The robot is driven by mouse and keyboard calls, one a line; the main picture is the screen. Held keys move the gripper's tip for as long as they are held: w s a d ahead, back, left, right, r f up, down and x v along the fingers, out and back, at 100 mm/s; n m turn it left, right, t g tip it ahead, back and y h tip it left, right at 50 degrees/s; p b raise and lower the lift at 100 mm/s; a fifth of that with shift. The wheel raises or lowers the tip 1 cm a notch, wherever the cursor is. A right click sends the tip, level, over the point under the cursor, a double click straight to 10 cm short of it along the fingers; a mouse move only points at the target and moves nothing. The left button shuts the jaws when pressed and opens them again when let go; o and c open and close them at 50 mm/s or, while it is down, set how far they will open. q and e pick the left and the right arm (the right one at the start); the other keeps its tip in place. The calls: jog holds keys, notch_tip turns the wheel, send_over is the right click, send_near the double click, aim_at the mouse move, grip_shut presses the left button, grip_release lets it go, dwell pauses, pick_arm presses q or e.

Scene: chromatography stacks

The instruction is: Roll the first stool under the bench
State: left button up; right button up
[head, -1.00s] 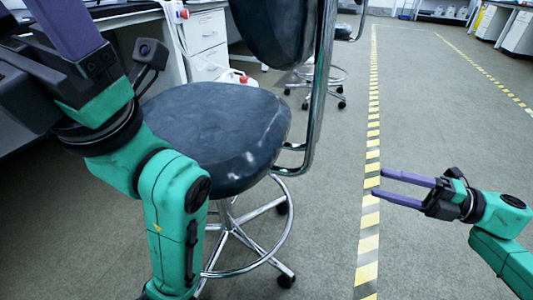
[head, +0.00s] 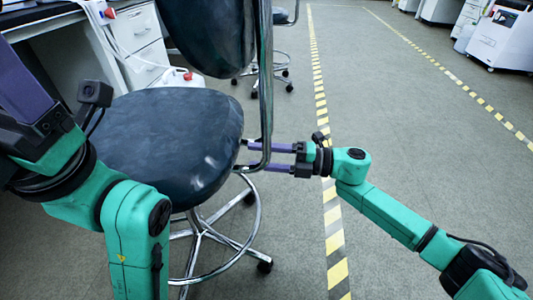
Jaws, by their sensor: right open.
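The near stool has a dark blue round seat (head: 165,140), a dark backrest (head: 208,35), a chrome back post (head: 266,90) and a chrome foot ring on casters. It stands beside the white bench (head: 75,12), its seat in front of the bench. My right gripper (head: 240,158) is open, its two purple fingers pointing left at the lower bend of the back post. They overlap the post in the picture; I cannot tell whether they touch it. My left gripper (head: 22,90) is partly cut off at the left edge, its fingertips out of sight.
Another stool (head: 282,72) stands farther back. White drawers (head: 135,45) and a white power strip with a red switch are by the bench. Grey floor is clear to the right, crossed by yellow-striped tape (head: 333,222). White equipment (head: 503,38) stands at the far right.

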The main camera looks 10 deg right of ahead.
grip_shut()
jog(key=shift+f, duration=0.15)
dwell(1.2)
